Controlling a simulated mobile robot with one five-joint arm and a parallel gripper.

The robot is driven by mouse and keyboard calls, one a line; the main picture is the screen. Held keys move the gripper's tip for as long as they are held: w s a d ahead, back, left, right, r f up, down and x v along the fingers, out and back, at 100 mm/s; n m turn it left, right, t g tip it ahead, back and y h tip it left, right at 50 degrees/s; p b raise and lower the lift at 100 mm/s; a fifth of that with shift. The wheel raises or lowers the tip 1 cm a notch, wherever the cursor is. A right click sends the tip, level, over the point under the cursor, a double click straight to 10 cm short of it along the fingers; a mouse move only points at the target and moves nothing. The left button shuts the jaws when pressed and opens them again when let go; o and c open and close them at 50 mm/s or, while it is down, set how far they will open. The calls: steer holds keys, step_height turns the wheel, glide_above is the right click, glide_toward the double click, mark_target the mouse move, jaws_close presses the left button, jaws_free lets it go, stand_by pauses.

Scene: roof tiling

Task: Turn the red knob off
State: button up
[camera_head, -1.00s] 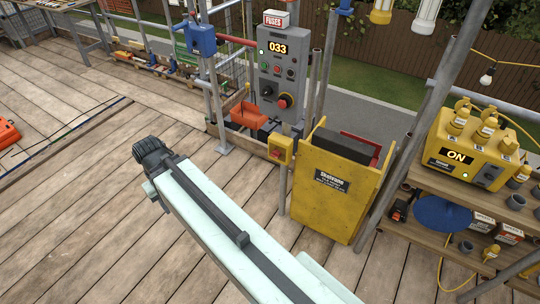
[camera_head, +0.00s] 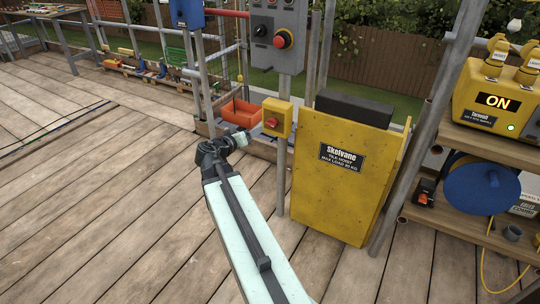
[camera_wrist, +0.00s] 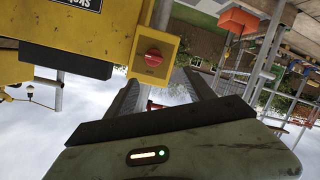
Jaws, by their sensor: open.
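A red knob (camera_head: 272,122) sits on the front of a small yellow box (camera_head: 288,118) fixed to a post, left of the yellow hoist bin. In the wrist view the red knob (camera_wrist: 153,57) shows on its yellow plate (camera_wrist: 169,46), just beyond the fingertips. My gripper (camera_wrist: 160,80) is open and empty, with a dark jaw on each side of the line to the knob and a gap before it. In the head view my arm's end is left of and a little below the knob; the jaws are hard to make out there.
A yellow bin (camera_head: 345,185) marked Skelvane stands right of the box. Above is a grey panel (camera_head: 279,60) with another red knob (camera_head: 284,39). An orange tray (camera_head: 240,112) lies behind my arm. A shelf with a yellow unit (camera_head: 497,98) reading ON is at right.

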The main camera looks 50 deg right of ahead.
mark_target(270, 126)
steer(key=d+f+h+b, duration=0.1)
steer(key=d+b, duration=0.1)
steer(key=d, duration=0.2)
steer(key=w+d+f+t+h+b, duration=0.1)
steer(key=d+b, duration=0.1)
steer(key=d, duration=0.3)
steer(key=w+d+f+b, duration=0.1)
steer(key=d+f+b, duration=0.1)
steer(key=d, duration=0.2)
steer(key=shift+w+d+h+b, duration=0.1)
steer(key=shift+d+h+b, duration=0.1)
steer(key=shift+h+b, duration=0.2)
steer(key=c, duration=1.3)
